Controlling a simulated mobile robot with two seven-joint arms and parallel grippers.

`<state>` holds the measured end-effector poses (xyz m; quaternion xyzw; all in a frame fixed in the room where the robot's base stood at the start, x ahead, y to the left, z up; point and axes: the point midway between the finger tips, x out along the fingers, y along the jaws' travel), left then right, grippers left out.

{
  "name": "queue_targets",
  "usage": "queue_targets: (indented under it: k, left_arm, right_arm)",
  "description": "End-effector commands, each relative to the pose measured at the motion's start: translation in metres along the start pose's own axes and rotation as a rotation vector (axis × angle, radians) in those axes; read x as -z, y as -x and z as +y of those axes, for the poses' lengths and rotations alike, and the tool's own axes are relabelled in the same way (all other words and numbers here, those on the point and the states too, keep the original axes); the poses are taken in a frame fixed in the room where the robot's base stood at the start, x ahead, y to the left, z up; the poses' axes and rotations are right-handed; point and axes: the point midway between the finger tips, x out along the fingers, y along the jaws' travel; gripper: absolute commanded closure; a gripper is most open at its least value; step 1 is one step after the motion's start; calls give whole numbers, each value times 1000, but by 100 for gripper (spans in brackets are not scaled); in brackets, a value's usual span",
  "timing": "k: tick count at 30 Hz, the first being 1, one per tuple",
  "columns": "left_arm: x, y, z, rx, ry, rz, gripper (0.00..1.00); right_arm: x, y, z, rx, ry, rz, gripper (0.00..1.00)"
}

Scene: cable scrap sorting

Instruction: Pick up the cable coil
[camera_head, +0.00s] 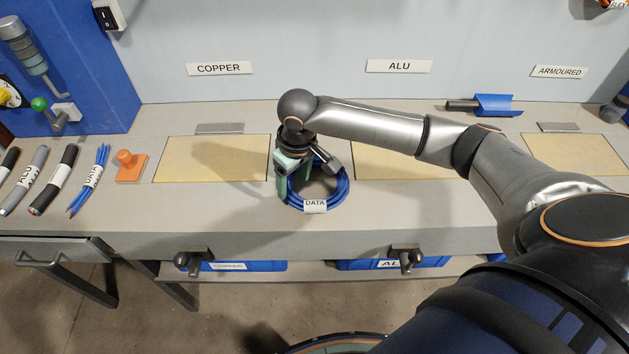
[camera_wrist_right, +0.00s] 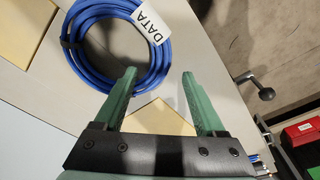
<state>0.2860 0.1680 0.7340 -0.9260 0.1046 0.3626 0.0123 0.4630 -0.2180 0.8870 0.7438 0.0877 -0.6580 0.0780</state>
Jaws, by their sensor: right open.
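The cable coil (camera_head: 342,191) is a ring of blue cable with a white DATA label (camera_head: 315,206). It lies flat on the grey bench between two tan panels. In the right wrist view the coil (camera_wrist_right: 84,70) is at the upper left, its top cut off by the frame. My right gripper (camera_head: 295,190) points down at the coil's left side in the head view and hides part of it. My left gripper is out of view.
Tan panels sit under the COPPER (camera_head: 219,68) and ALU (camera_head: 398,66) signs. An orange block with a knob (camera_head: 130,166) and several cable pieces (camera_head: 55,180) lie at the left. A blue scoop (camera_head: 495,105) lies at the back right. Blue bins (camera_head: 250,267) stand below the bench.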

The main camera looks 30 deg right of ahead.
Motion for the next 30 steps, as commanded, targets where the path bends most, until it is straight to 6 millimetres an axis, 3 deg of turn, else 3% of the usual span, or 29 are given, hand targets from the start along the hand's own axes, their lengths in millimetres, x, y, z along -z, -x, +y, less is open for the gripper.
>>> queue_targets:
  k: [8,17,30]
  left_arm:
    - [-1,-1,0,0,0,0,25]
    - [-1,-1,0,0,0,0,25]
    - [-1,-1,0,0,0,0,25]
  right_arm:
    - [-4,-40,-3,0,0,-3,28]
    - [-4,-45,-3,0,1,-1,28]
    - [-4,-45,-3,0,1,-1,76]
